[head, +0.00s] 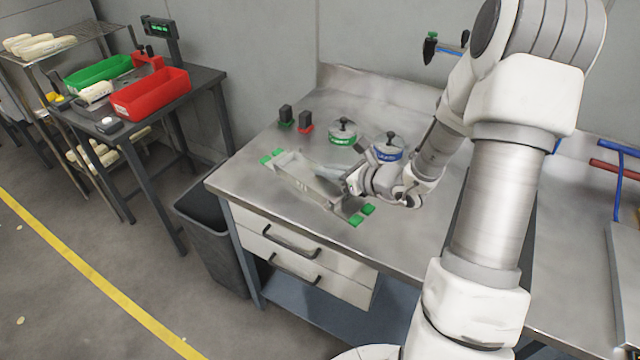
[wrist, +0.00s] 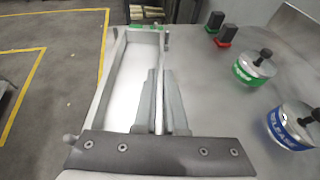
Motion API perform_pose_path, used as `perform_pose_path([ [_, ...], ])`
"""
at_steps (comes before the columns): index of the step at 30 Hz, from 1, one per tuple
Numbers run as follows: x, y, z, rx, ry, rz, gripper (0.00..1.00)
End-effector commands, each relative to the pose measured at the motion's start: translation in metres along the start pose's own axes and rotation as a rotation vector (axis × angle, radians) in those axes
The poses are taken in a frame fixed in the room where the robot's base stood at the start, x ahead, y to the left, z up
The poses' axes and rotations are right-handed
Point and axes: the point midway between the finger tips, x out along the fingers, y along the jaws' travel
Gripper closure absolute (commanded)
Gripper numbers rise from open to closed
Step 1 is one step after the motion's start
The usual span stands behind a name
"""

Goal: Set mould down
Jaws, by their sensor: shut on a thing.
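The mould (head: 305,182) is a long, open, light-grey metal trough on or just above the steel bench, lying between green corner marks (head: 265,158) and (head: 367,209). It looks level and roughly lined up with the marks; whether it touches the bench I cannot tell. In the wrist view the mould (wrist: 124,75) runs away from me on the left, its inside empty. My gripper (head: 346,184) is at the mould's right long side. Its two fingers (wrist: 161,75) are shut on the mould's side wall. The gripper hides part of the mould's near end.
A green-labelled pot (head: 342,132) and a blue-labelled pot (head: 388,147) stand behind the gripper. Small black-topped green and red blocks (head: 286,116) stand at the back. The bench's front-left edge is close, with a dark bin (head: 205,215) below. Bench left of the mould is clear.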

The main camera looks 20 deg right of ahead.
Motion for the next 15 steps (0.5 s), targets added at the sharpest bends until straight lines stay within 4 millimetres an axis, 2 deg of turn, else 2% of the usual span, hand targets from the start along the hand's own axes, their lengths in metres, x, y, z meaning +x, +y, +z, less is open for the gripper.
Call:
perform_pose_path([
  [1,-0.003,-0.013,0.006,-0.010,-0.007,0.006,1.00],
  [8,-0.023,-0.057,0.016,-0.035,-0.005,0.073,1.00],
  [15,-0.063,-0.106,0.011,-0.063,-0.002,0.156,1.00],
])
